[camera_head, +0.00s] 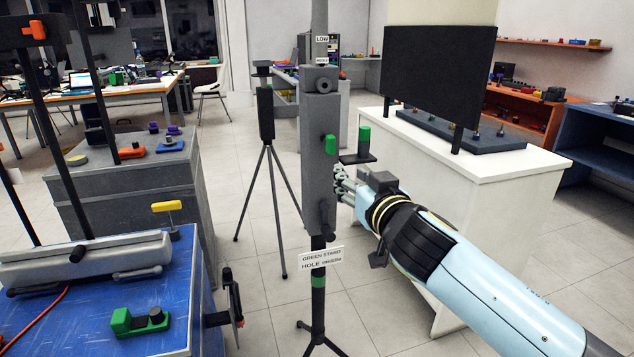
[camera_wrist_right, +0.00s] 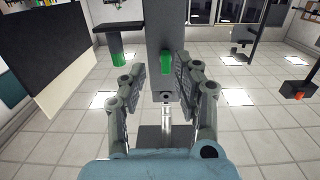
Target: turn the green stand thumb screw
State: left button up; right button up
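The green-banded stand (camera_head: 320,180) is a tall grey column labelled "GREEN STAND HOLE middle". A green knob (camera_head: 330,145) sticks out of its front; it also shows in the wrist view (camera_wrist_right: 166,62). A small dark round piece (camera_wrist_right: 166,97) shows lower on the block; I cannot tell which is the thumb screw. My right gripper (camera_head: 346,184) comes in from the right, just beside the column below the green knob. In the wrist view my right gripper (camera_wrist_right: 171,82) has its fingers apart, one each side of the column's lower block. Contact is unclear. My left gripper is not seen.
A green cylinder on a dark bracket (camera_head: 364,140) stands close right of the column. A white bench (camera_head: 535,165) with a black panel (camera_head: 440,72) is behind. A black tripod (camera_head: 266,120) stands left. A blue table (camera_head: 190,290) is at near left. Floor between is open.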

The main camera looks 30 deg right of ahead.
aim_at(332, 147)
jog(key=shift+t, duration=0.4)
jog(key=w+r, duration=0.1)
jog(key=w, duration=0.1)
jog(key=w+r, duration=0.1)
jog(key=w, duration=0.1)
jog(key=w+d, duration=0.1)
jog(key=w, duration=0.2)
jog(key=shift+w+r, duration=0.1)
jog(key=shift+r, duration=0.3)
jog(key=shift+w+d, duration=0.15)
jog(key=shift+w, duration=0.5)
grip_shut()
jog(key=n, duration=1.7)
jog(key=shift+n, duration=0.4)
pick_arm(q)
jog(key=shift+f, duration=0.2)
pick_arm(e)
jog(key=shift+o, duration=1.3)
grip_release()
